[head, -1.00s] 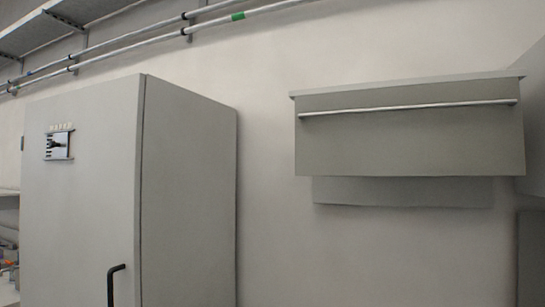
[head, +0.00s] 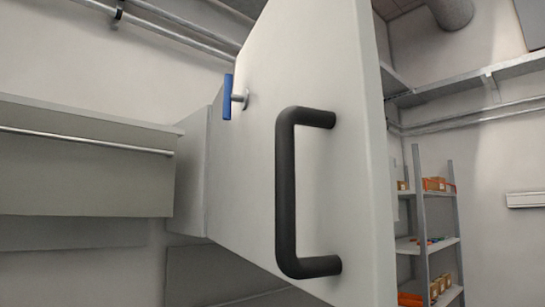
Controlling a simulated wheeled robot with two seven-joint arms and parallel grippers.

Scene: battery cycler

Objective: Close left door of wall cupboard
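A light grey door (head: 345,160) stands swung out toward me in the head view, close and large. Its black bar handle (head: 286,190) is near its free edge. A small blue handle (head: 228,97) on a short metal stem sits higher up, to the left of the black one. The door joins or overlaps a grey cupboard body (head: 190,165) behind it, and most of that body and its inside are hidden. I cannot tell for sure whether this is the left door. Neither of my grippers is in view.
A grey-green wall unit (head: 80,165) with a metal rail is at the left. Pipes (head: 165,35) run along the wall above. A shelf rack (head: 430,240) with orange and brown boxes stands far back at right.

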